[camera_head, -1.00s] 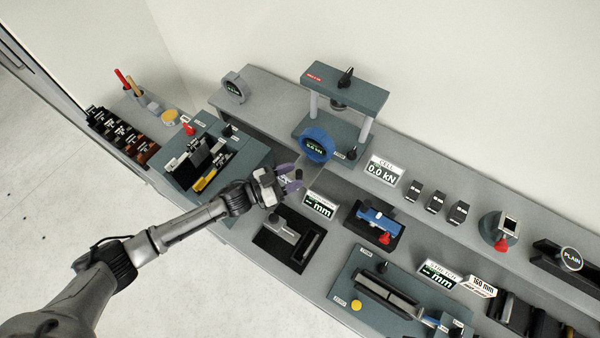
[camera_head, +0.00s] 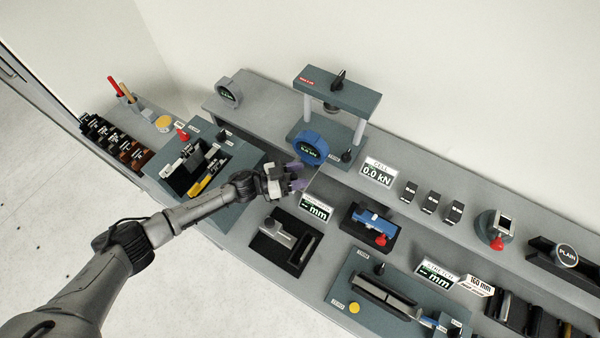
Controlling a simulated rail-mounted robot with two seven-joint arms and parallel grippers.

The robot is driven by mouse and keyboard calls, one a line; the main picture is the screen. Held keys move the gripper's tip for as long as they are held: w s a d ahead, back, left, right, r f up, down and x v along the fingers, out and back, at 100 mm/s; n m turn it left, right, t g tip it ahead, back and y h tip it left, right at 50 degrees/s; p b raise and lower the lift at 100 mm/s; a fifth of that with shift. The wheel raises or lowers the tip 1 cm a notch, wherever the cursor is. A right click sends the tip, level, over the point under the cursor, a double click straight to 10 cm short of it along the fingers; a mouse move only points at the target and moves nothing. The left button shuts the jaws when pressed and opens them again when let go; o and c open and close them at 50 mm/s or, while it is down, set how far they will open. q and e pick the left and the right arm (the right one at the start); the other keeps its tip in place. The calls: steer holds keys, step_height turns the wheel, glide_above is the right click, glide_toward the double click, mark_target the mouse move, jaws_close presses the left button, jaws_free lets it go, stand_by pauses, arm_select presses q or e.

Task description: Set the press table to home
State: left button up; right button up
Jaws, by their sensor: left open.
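The press (camera_head: 338,96) stands at the back of the bench, with a grey-green top beam, two pale posts and a dark base. A black knob sits on top of the beam. A round blue gauge (camera_head: 310,148) is at the front left of the base. My left gripper (camera_head: 298,178) is open, with purplish fingertips just below the blue gauge. Nothing shows between its fingers. Whether it touches the gauge or base cannot be told. My right gripper is out of view.
A "0.0 kN" display (camera_head: 378,172) stands right of the press, and an "mm" display (camera_head: 316,208) lies just below my gripper. A blue tool in a black tray (camera_head: 370,226) is to the right. A block with a red knob (camera_head: 200,160) is on the left.

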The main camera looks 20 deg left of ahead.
arm_select(q)
steer(key=shift+w+d, duration=0.1)
steer(key=shift+d, duration=0.1)
steer(key=shift+c, duration=0.3)
jaws_close()
